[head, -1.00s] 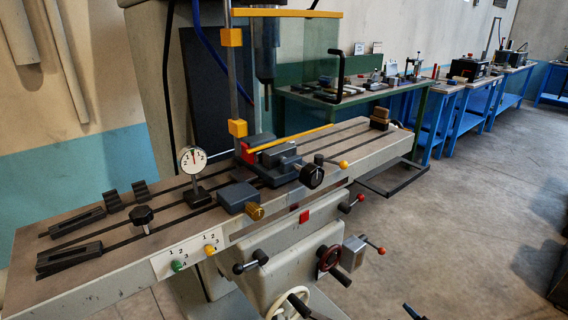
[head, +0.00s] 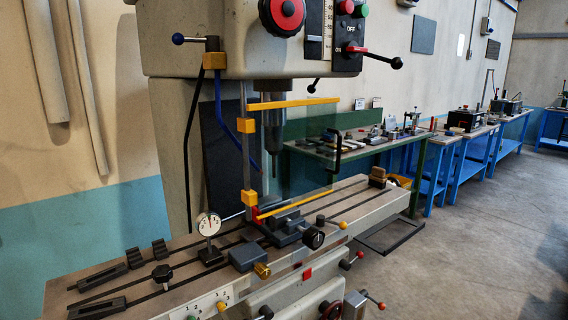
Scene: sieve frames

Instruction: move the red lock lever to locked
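I cannot read whether this position means locked. Two smaller levers with red knobs stick out at the front of the machine table, one under the table edge (head: 359,255) and one lower down (head: 381,306). Neither of my grippers shows in the head view.
A clear guard with yellow bars (head: 293,103) hangs in front of the spindle (head: 272,120). A vise (head: 285,228) and a dial gauge (head: 209,225) stand on the slotted table (head: 345,206). Open floor lies at right.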

